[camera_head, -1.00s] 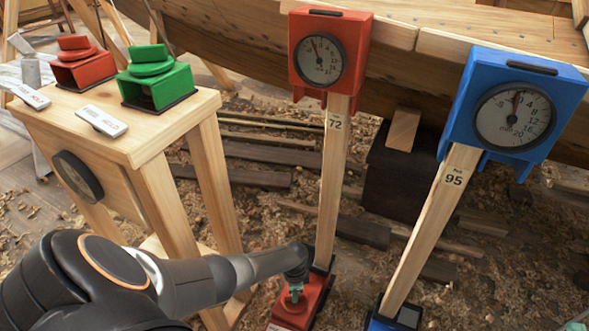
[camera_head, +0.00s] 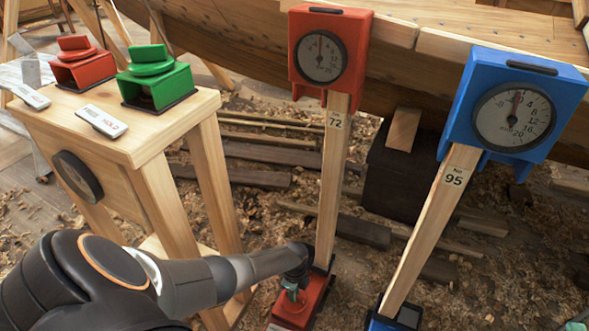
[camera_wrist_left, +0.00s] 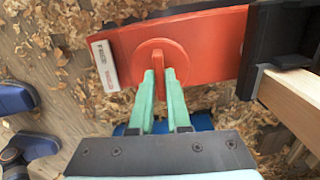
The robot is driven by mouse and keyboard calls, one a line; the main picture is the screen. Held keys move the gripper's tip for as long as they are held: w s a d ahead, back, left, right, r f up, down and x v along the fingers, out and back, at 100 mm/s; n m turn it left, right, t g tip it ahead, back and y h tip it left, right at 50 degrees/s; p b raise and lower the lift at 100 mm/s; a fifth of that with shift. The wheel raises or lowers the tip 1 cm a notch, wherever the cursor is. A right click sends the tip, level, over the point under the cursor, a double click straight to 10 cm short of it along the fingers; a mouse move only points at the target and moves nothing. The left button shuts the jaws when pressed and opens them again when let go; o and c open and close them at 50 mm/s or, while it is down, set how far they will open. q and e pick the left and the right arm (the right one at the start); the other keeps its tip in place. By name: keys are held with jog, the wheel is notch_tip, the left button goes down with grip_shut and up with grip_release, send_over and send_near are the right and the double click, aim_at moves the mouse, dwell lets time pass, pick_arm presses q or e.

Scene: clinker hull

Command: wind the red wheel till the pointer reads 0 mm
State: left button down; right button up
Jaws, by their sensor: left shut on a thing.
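The red gauge (camera_head: 330,50) stands on a wooden post marked 72. Its pointer (camera_head: 320,46) is close to upright, at or near the top of the dial; the small numerals are hard to read. The red base (camera_head: 305,305) sits on the ground at the post's foot. In the left wrist view the round red wheel (camera_wrist_left: 151,63) lies on this base and has a raised grip bar. My left gripper (camera_head: 293,290) is shut on that bar, with the green fingers (camera_wrist_left: 160,80) on either side of it. The fingers hide part of the wheel.
A blue gauge (camera_head: 515,105) on a post marked 95 stands to the right, its base (camera_head: 395,318) near my arm. A wooden stand (camera_head: 130,135) with red and green blocks is at the left. The hull runs behind; shavings and planks cover the ground.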

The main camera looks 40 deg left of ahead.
dwell(0.4)
pick_arm(q)
jog(key=c, duration=0.9)
grip_release()
notch_tip(320, 180, up, 12)
jog(key=p, duration=0.9)
jog(key=shift+r, duration=0.25)
pick_arm(e)
notch_tip(320, 180, up, 10)
jog(key=d, duration=0.1)
jog(key=shift+s+r+t, duration=0.15)
jog(key=shift+s+t, duration=0.05)
jog(key=shift+t, duration=0.1)
jog(key=shift+d, duration=0.15)
